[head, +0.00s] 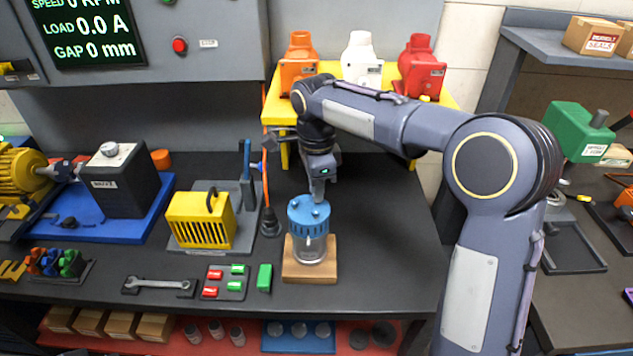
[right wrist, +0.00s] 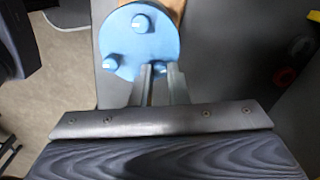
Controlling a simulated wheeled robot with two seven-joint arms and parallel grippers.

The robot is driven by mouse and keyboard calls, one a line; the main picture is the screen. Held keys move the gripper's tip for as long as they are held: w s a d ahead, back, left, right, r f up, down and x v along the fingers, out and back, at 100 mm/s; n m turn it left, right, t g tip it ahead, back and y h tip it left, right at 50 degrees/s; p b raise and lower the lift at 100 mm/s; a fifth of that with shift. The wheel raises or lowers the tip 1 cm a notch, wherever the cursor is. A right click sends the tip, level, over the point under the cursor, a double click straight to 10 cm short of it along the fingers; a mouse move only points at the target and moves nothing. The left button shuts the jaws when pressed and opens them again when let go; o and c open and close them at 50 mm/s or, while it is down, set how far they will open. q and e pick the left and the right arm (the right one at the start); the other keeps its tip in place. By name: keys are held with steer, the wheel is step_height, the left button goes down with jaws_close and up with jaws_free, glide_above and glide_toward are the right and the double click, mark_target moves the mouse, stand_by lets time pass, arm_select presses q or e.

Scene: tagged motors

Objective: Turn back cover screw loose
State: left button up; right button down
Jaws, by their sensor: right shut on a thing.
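A blue round cover (head: 300,224) sits on a clear jar (head: 312,250), which stands upright on a wooden block (head: 290,271). The cover's top also shows in the right wrist view (right wrist: 135,45), with three blue screws standing up from it. My right gripper (head: 317,196) points down onto the back of the cover. It is shut on the back cover screw (right wrist: 157,69), whose head shows between the two fingers in the right wrist view; in the head view the fingers mostly hide it. The front screw (head: 317,212) and left screw (head: 296,201) are free. My left gripper is out of view.
A yellow slotted box (head: 200,222) on a grey plate stands left of the jar. A green block (head: 265,278), a small tray of red and green pieces and a wrench (head: 158,284) lie in front. A yellow shelf with three pumps rises behind. Bench is clear right of the jar.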

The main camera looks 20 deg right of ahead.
steer(key=n+p, duration=0.1)
steer(key=n, duration=0.3)
steer(key=shift+r+n+p, duration=0.1)
steer(key=shift+n+p, duration=0.2)
steer(key=n+p, duration=0.1)
steer(key=n, duration=0.2)
steer(key=shift+n, duration=0.3)
steer(key=n+p, duration=0.1)
steer(key=n, duration=0.2)
steer(key=shift+n, duration=0.4)
steer(key=n+p, duration=0.1)
steer(key=n, duration=0.8)
steer(key=shift+s+f+p, duration=0.1)
steer(key=shift+f+p, duration=0.15)
steer(key=shift+p, duration=0.1)
steer(key=n, duration=0.4)
steer(key=shift+n+p, duration=0.3)
steer(key=shift+p, duration=0.05)
steer(key=n, duration=0.4)
steer(key=shift+p, duration=0.4)
steer(key=shift+a+n, duration=0.1)
steer(key=shift+n, duration=1.8)
steer(key=shift+p, duration=0.3)
